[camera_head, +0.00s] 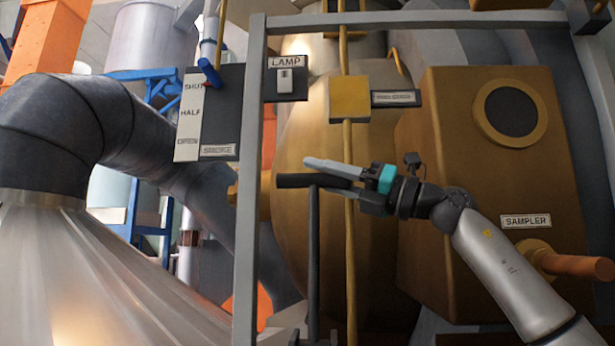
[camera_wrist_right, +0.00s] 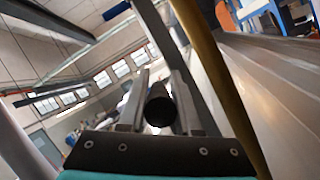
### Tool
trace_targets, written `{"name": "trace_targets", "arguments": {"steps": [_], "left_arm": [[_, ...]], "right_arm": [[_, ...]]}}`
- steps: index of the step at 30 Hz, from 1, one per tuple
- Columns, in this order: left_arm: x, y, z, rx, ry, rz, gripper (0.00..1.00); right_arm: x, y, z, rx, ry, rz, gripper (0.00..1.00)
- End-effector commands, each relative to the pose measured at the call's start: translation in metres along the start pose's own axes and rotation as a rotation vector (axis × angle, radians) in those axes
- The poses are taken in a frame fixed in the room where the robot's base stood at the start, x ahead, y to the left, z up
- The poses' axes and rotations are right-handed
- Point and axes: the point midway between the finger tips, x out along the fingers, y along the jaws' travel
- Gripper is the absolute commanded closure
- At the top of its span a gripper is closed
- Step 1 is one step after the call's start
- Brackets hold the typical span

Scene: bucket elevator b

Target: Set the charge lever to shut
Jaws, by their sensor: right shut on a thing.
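A black bar handle (camera_head: 300,181) lies level across the top of a dark upright stem (camera_head: 313,255), in front of the large tan drum. I see no charge label on it, so I cannot confirm that it is the charge lever. My right gripper (camera_head: 328,177) reaches in from the right and is shut on the black handle, with one finger above it. In the right wrist view the handle's round dark end (camera_wrist_right: 161,107) sits between the two fingers. My left gripper is not in view.
A grey frame post (camera_head: 247,200) stands just left of the handle, and a thin yellow pipe (camera_head: 349,250) runs upright to its right. The tan sampler box (camera_head: 470,130) stands at right.

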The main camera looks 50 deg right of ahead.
Motion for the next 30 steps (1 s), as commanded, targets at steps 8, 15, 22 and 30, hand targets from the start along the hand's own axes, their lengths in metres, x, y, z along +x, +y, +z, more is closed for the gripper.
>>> {"name": "trace_targets", "arguments": {"steps": [8, 15, 22, 30], "left_arm": [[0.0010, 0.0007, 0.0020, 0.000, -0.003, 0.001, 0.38], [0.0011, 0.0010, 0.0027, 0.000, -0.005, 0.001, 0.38], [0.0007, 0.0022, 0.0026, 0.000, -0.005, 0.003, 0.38], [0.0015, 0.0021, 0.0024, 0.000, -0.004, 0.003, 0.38]], "right_arm": [[0.0022, -0.0097, -0.0085, 0.013, 0.026, -0.019, 1.00], [0.0023, -0.0095, -0.0088, 0.011, 0.026, -0.018, 0.55], [0.0014, -0.0070, -0.0062, 0.008, 0.020, -0.014, 0.38], [0.0006, -0.0059, -0.0055, 0.007, 0.016, -0.010, 0.38]]}}
